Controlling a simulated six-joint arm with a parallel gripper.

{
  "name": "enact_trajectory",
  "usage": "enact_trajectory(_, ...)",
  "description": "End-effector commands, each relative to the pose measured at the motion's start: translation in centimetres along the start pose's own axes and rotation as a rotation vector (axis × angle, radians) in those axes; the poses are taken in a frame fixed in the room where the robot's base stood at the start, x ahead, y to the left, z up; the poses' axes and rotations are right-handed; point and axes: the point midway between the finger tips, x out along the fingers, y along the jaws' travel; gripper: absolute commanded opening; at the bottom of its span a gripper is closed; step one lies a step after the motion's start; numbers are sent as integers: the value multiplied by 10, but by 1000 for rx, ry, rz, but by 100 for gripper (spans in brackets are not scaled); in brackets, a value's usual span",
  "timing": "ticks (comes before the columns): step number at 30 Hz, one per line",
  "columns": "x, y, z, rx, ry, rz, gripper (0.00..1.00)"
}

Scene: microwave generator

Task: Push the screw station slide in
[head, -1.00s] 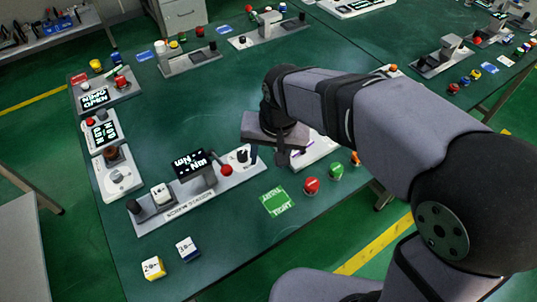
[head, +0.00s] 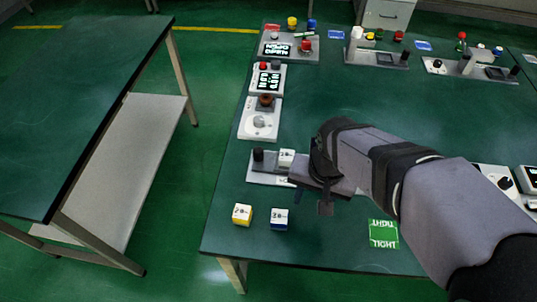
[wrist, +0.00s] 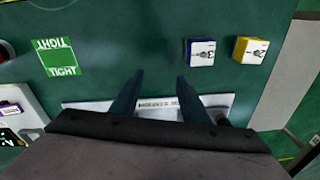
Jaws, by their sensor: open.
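The screw station (head: 258,178) is a pale base plate on the green table. In the head view only its left end shows, with a black knob (head: 258,156) and a white numbered block (head: 286,157); my gripper and arm hide the rest, so I cannot tell the slide's position. In the wrist view the station's lettered front edge (wrist: 155,106) lies behind my fingers. My gripper (wrist: 158,76) is open and empty, its two dark fingers apart above the station's front side. In the head view it (head: 325,208) points downward.
A yellow block (head: 242,214) and a blue block (head: 280,219) sit in front of the station. A green TIGHT card (head: 384,233) lies right of them. Other stations (head: 260,120) line the table's left and back edges. A second table (head: 80,100) stands at left.

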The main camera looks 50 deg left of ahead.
Motion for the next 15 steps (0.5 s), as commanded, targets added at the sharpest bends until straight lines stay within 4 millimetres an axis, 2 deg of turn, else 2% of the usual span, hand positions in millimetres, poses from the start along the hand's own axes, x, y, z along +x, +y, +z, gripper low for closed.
enact_trajectory(1,16,-29,3,-75,4,-1,42)
enact_trajectory(3,26,-65,2,-162,25,-4,42)
enact_trajectory(6,30,-108,-6,-262,71,-14,42)
enact_trajectory(9,20,-135,-26,-315,133,-28,42)
enact_trajectory(15,-21,-161,-72,-363,267,-56,42)
